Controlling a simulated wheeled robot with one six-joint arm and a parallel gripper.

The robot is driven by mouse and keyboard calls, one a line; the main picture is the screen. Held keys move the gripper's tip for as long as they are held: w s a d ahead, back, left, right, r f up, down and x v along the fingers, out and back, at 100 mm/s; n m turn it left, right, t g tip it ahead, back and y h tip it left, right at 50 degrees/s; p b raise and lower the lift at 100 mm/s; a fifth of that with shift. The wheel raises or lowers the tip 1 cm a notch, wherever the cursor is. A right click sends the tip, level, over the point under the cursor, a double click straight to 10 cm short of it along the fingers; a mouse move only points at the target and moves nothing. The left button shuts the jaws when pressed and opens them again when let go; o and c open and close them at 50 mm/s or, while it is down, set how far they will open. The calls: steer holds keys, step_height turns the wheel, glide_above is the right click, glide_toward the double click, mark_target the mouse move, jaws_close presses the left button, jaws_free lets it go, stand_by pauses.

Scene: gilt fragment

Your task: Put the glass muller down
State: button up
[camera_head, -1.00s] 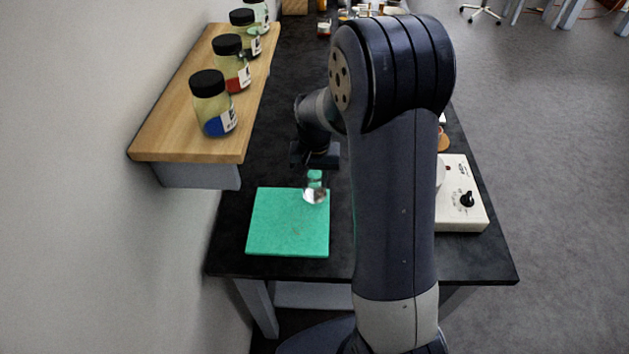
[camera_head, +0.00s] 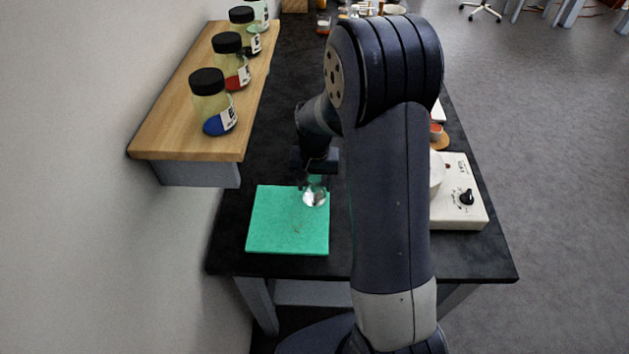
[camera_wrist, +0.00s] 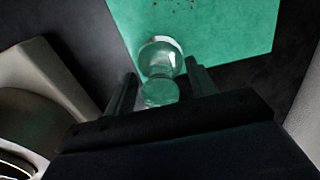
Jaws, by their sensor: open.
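The glass muller (camera_head: 315,197) is clear, with a rounded body and a narrower part towards my gripper. It is at the far right corner of the green mat (camera_head: 270,222); whether it rests fully on the mat I cannot tell. In the wrist view the muller (camera_wrist: 161,58) shows between my two fingers, over the edge of the green mat (camera_wrist: 220,28). My gripper (camera_wrist: 163,82) is open, with a finger on each side of the muller and gaps visible. In the head view my gripper (camera_head: 318,182) is just above and behind the muller, partly dark against the bench.
A wooden shelf (camera_head: 160,130) with several black-lidded jars, the nearest with blue contents (camera_head: 213,105), runs along the left wall. A white device with a knob (camera_head: 462,205) stands at the right, partly behind my arm. The dark bench (camera_head: 230,255) is bare around the mat.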

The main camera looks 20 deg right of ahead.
step_height(320, 180, up, 12)
steer(key=shift+r+b, duration=0.15)
steer(key=shift+b, duration=0.25)
stand_by(0.3)
step_height(320, 180, down, 12)
steer(key=shift+p, duration=0.6)
steer(key=shift+r, duration=1)
